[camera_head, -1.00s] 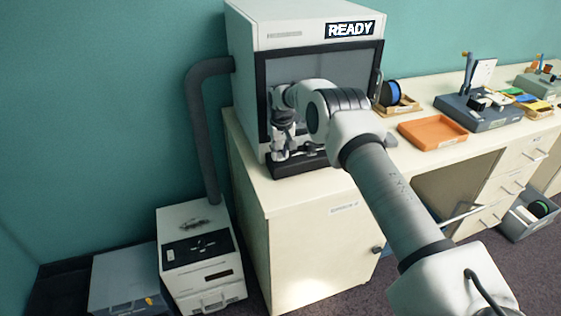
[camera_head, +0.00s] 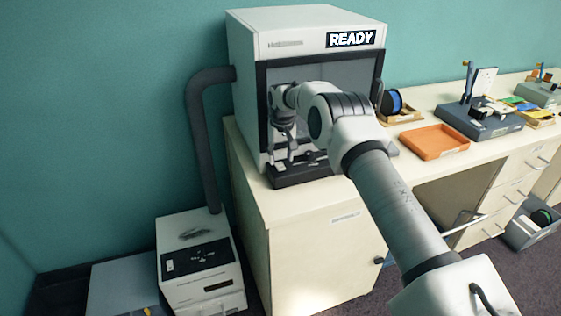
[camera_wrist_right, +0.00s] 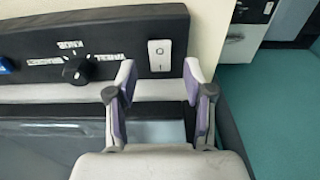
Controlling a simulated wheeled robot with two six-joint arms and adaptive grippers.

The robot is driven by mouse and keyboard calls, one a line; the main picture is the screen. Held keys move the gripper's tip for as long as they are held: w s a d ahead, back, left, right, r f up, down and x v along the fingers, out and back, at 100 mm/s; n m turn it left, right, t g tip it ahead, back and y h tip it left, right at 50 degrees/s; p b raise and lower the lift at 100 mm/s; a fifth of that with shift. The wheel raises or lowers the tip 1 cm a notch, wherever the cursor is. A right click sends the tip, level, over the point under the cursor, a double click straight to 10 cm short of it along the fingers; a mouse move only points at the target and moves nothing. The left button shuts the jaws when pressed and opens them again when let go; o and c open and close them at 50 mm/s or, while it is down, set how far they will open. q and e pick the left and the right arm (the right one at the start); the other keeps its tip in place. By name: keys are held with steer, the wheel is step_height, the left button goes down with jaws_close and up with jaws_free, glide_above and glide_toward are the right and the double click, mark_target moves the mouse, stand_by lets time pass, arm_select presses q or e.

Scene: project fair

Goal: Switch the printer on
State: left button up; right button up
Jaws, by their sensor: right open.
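The printer (camera_head: 290,41) is a white cabinet with a dark front window. Its display (camera_head: 351,39) reads READY. A black control strip (camera_head: 300,173) runs along its front base. In the right wrist view the strip (camera_wrist_right: 119,27) carries a white rocker switch (camera_wrist_right: 160,55), a black knob (camera_wrist_right: 77,69) and a blue button (camera_wrist_right: 5,66) at the left edge. My right gripper (camera_head: 291,151) is in front of the window, above the strip. In the wrist view its open, empty fingers (camera_wrist_right: 158,80) lie on either side of the switch's line, apart from it. My left gripper is out of view.
The printer stands on a cream bench (camera_head: 300,205). An orange tray (camera_head: 434,141) and a spool (camera_head: 393,101) are to its right. A grey pipe (camera_head: 202,150) runs down to a white floor unit (camera_head: 190,230) at the left.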

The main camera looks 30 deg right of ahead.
mark_target(282, 168)
step_height(282, 168, up, 9)
steer(key=shift+s, duration=0.4)
steer(key=shift+a, duration=0.1)
